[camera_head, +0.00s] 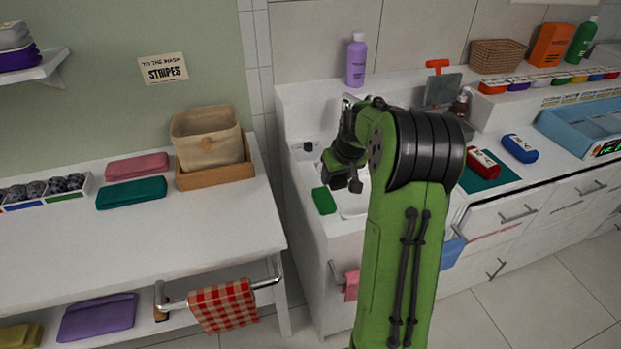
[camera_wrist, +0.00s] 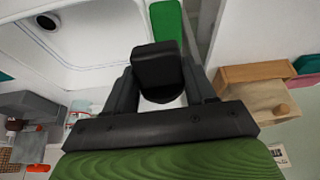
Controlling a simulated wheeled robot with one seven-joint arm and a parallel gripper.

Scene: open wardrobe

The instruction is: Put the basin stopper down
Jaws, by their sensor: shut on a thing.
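The basin stopper (camera_wrist: 156,66) is a black, blocky piece with a rounded lower edge. My gripper (camera_wrist: 160,84) is shut on it in the wrist view, with one finger on each side. In the head view my gripper (camera_head: 346,182) hangs over the front left part of the basin (camera_head: 352,208), next to the green sponge. The stopper is hard to tell from the dark fingers there. The basin (camera_wrist: 100,48) fills the upper left of the wrist view, with a dark round drain (camera_wrist: 47,22). My arm hides much of the basin in the head view.
A green sponge (camera_head: 324,200) lies on the basin's left rim. A small dark object (camera_head: 308,146) stands at the back left of the counter. A purple bottle (camera_head: 356,60) stands on the ledge behind. A wooden tray with a fabric basket (camera_head: 208,140) is to the left.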

